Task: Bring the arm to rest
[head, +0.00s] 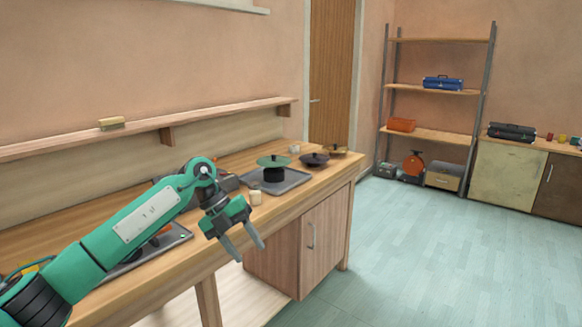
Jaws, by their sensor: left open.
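My left arm (140,225) is green with dark joints and comes in from the lower left over the wooden workbench (225,225). My left gripper (243,249) is open and empty. Its two grey fingers point down, in front of the bench's front edge, and touch nothing that I can see. My right gripper is not in view.
On the bench are a dark tray (291,185) bearing a green disc (274,161) on a black base, a small cream cup (256,198), a dark dish (314,159) and a brass-coloured dish (335,149). A wall shelf (80,141) runs behind. The floor (440,255) at right is clear.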

